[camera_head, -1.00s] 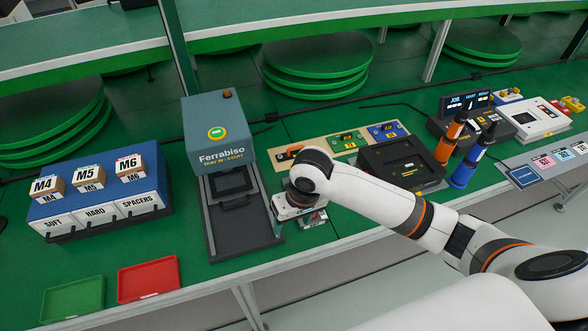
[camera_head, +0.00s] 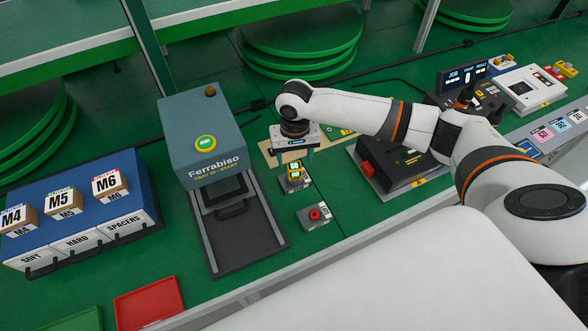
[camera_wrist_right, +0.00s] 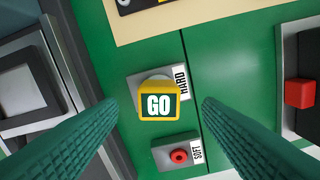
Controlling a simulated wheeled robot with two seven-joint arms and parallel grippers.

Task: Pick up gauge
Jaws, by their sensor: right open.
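The gauge (camera_head: 295,169), a small block with a yellow rim and a dark face, stands on a grey block with a HARD label (camera_wrist_right: 180,82) in the right wrist view. Its face (camera_wrist_right: 158,106) reads GO. My right gripper (camera_head: 297,156) is above it, pointing down. In the right wrist view its two green ribbed fingers (camera_wrist_right: 157,122) are spread apart, with the gauge between and beyond them. No contact shows. My left gripper is not in view.
A grey SOFT block with a red knob (camera_head: 316,214) sits just in front. The Ferrabiso machine (camera_head: 203,140) with its tray stands to the left. A black case (camera_head: 395,170) is to the right. A tan board (camera_head: 268,153) lies behind.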

